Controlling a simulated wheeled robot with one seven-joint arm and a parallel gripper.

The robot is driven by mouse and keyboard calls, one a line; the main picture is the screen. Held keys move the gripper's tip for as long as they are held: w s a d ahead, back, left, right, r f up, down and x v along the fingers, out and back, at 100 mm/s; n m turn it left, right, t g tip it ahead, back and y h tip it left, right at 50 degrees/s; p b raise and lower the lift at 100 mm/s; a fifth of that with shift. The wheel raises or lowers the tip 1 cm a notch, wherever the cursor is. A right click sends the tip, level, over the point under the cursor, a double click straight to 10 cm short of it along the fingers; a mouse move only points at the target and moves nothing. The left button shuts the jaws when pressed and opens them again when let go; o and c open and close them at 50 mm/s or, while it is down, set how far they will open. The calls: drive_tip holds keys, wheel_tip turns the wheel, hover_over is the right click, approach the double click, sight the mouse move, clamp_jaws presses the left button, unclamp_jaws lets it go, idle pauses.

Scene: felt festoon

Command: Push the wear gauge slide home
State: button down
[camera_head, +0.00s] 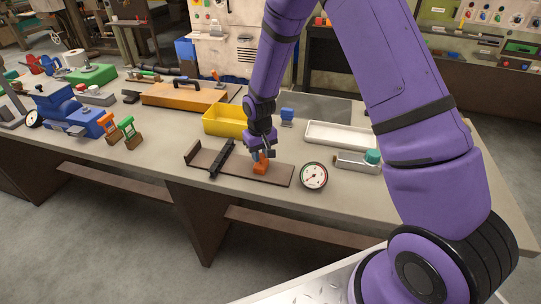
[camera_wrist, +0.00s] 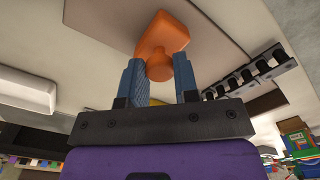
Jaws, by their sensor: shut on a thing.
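The orange slide (camera_head: 261,168) stands on a flat brown base plate (camera_head: 280,175) near the front edge of the bench; I take it for the wear gauge slide. My gripper (camera_head: 262,153) reaches down to it from above. In the wrist view, my gripper's two blue fingers (camera_wrist: 159,70) are shut on the rounded end of the orange slide (camera_wrist: 163,34). A black notched bar (camera_head: 222,159) lies across the plate to the left of the slide, apart from it. The bar also shows at the right of the wrist view (camera_wrist: 255,74). The slide's underside is hidden.
A round dial gauge (camera_head: 314,176) lies just right of the plate. A yellow bin (camera_head: 222,122) stands behind it, and a white tray (camera_head: 345,137) is at the back right. Orange and green clips (camera_head: 127,131) stand to the left. Bare bench lies between them and the plate.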

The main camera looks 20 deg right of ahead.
drive_tip(key=shift+w+a, duration=0.75)
drive_tip(key=shift+a, duration=0.35)
drive_tip(key=c, duration=0.9)
unclamp_jaws()
drive_tip(key=shift+o, duration=0.2)
drive_tip(key=shift+r, duration=0.1)
wheel_tip(320, 180, up, 11)
